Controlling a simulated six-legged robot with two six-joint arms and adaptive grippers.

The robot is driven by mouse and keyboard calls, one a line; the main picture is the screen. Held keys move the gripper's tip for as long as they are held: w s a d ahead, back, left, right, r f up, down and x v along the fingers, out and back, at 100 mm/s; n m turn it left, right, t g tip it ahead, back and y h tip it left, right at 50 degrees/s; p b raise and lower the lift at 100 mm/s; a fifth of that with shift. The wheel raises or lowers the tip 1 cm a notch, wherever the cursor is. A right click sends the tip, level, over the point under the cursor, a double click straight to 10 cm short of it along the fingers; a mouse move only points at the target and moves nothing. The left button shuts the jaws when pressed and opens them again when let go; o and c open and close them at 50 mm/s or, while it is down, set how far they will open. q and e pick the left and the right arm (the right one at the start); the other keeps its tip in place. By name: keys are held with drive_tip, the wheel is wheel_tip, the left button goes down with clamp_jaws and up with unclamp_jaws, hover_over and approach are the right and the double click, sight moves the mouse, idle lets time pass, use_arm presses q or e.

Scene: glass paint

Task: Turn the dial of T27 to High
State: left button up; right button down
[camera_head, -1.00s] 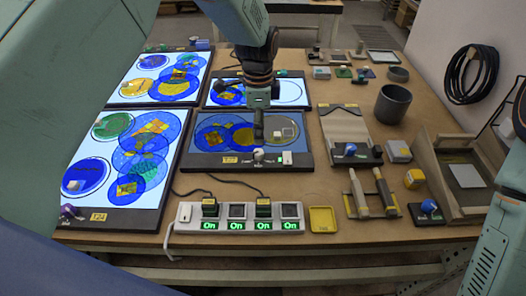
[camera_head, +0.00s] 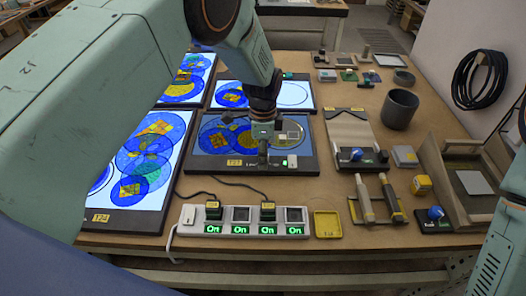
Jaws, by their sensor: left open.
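The middle front light panel (camera_head: 208,168) has a dim screen with blue and yellow circles and a yellow tag too small to read surely; it may be T27. Its dial sits on the front edge, and my left gripper (camera_head: 262,158) now covers it. The gripper points down at the dial, with its jaws open and seen narrow. I cannot tell whether the fingers touch the dial. The dial's pointer is hidden; a small white switch (camera_head: 290,162) shows just right of it. My right arm shows at the right edge, but its gripper is out of view.
Lit panels stand behind and at left, one tagged T24 (camera_head: 101,218). A power strip (camera_head: 242,221) with green "On" lights and a yellow tray (camera_head: 327,224) lie in front. A grey cup (camera_head: 399,108), a sloped board (camera_head: 350,135) and tools (camera_head: 363,195) stand at right.

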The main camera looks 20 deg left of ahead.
use_arm(q)
drive_tip(key=shift+s+d+r, duration=0.1)
drive_tip(key=shift+s+r, duration=0.05)
drive_tip(key=shift+c, duration=0.5)
drive_tip(key=shift+w+f, duration=0.25)
drive_tip(key=shift+w, duration=0.05)
drive_tip(key=c, duration=0.5)
drive_tip(key=shift+r, duration=0.1)
clamp_jaws()
drive_tip(key=shift+n, duration=0.3)
drive_tip(key=n, duration=0.4)
drive_tip(key=shift+r+n, duration=0.1)
drive_tip(key=shift+n, duration=0.3)
drive_tip(key=n, duration=0.4)
drive_tip(key=shift+w, duration=0.1)
drive_tip(key=n, duration=0.7)
drive_tip(key=shift+w+r+n, duration=0.1)
drive_tip(key=shift+n, duration=0.2)
drive_tip(key=n, duration=0.6)
drive_tip(key=shift+n+b, duration=0.3)
drive_tip(key=shift+n, duration=0.1)
